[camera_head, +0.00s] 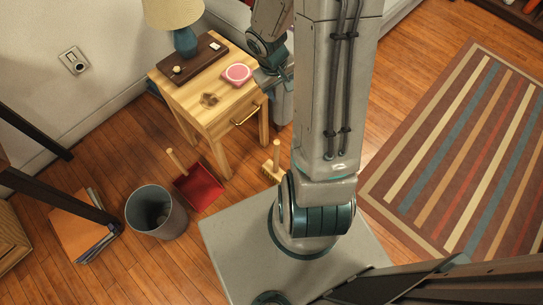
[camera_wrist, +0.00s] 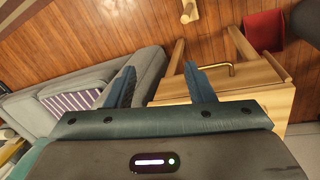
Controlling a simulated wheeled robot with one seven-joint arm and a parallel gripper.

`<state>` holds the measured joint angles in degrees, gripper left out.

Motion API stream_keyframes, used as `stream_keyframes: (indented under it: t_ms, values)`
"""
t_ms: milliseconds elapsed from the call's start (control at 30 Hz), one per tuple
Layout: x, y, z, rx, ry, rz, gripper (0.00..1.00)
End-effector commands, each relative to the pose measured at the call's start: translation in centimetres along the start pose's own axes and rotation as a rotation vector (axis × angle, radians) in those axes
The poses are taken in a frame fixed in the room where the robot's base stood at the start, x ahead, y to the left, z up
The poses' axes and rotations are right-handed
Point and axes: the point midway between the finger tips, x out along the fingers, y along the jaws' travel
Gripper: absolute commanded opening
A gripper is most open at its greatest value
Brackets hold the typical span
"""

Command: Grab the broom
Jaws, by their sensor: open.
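The broom (camera_head: 273,168) is a small hand brush with a light wooden handle and tan bristles. In the head view it stands on the floor to the right of the wooden side table, close to my base, partly hidden by my arm. In the wrist view a light wooden piece that looks like the broom (camera_wrist: 189,11) shows at the top edge, beyond my fingers. My gripper (camera_wrist: 159,68) is open and empty, with its fingers well apart. It is away from the broom, and in the head view my arm mostly hides it.
The side table (camera_head: 212,117) holds a lamp (camera_head: 185,39), a dark tray and a pink round item (camera_head: 237,74). A red dustpan (camera_head: 199,187) and a grey bin (camera_head: 157,212) are on the floor. A grey sofa (camera_wrist: 150,65) shows left in the wrist view.

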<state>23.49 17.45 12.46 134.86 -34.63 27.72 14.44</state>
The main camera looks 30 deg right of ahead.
Motion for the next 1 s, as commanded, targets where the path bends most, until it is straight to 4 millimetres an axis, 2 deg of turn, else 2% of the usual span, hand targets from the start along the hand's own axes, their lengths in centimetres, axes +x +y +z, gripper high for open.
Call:
stream_keyframes:
  t_ms: [33,100,200,300,400,633,833,1000]
  values:
    - [4.6,-0.5,0.1,-0.01,-0.018,-0.024,0.49]
    - [8.6,-0.9,-0.1,-0.026,-0.024,-0.055,0.49]
    - [13.6,-1.8,0.0,-0.045,-0.026,-0.106,0.49]
    - [17.4,-2.7,0.1,-0.056,-0.024,-0.153,0.49]
    - [19.9,-3.5,0.2,-0.064,-0.019,-0.189,0.49]
    - [22.9,-4.5,0.2,-0.07,-0.013,-0.22,0.49]
    - [26.9,-5.4,0.3,-0.073,-0.013,-0.22,0.49]
    - [29.2,-5.9,0.3,-0.07,-0.013,-0.219,0.49]
